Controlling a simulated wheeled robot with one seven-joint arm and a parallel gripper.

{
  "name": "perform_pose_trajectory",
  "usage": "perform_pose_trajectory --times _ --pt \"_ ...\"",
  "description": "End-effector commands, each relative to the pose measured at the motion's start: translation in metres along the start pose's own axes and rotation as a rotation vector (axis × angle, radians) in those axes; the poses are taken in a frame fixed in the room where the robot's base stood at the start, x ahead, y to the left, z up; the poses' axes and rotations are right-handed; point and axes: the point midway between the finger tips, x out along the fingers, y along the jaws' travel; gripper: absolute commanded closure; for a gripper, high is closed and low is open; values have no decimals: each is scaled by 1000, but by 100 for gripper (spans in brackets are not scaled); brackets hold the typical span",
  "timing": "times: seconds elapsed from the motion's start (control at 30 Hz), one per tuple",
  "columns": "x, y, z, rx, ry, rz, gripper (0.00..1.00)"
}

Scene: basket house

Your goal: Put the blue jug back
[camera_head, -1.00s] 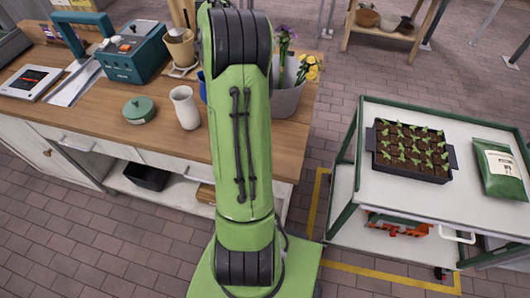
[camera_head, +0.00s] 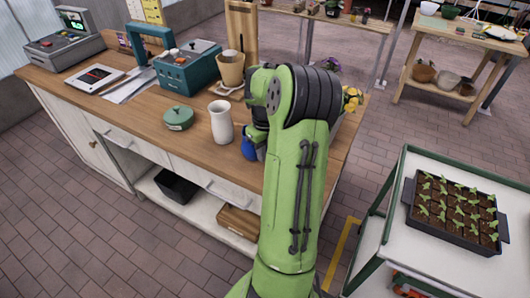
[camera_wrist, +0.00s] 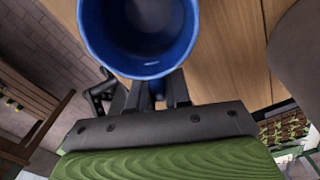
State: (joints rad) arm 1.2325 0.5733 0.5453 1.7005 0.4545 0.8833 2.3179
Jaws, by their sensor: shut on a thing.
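The blue jug (camera_head: 249,149) shows beside my green arm in the head view, over the wooden worktop near its front edge. Most of the jug is hidden behind my arm there. In the wrist view I look down into the open mouth of the jug (camera_wrist: 150,66). My gripper (camera_wrist: 150,92) is shut on the near side of the jug, below the rim. The exact grip is partly covered by the rim. My gripper is hidden behind my arm in the head view. I cannot tell whether the jug touches the worktop.
A grey rounded thing (camera_wrist: 300,60) is close right in the wrist view. A trolley with a seedling tray (camera_head: 455,213) stands right.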

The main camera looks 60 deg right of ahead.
Motion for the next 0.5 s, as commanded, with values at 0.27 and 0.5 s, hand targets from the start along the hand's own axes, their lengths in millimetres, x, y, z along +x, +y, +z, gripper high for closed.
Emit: perform_pose_trajectory --times 0.27,0.5 --pt "3 0 0 -1 0 0 79" --pt "2 0 0 -1 0 0 57"
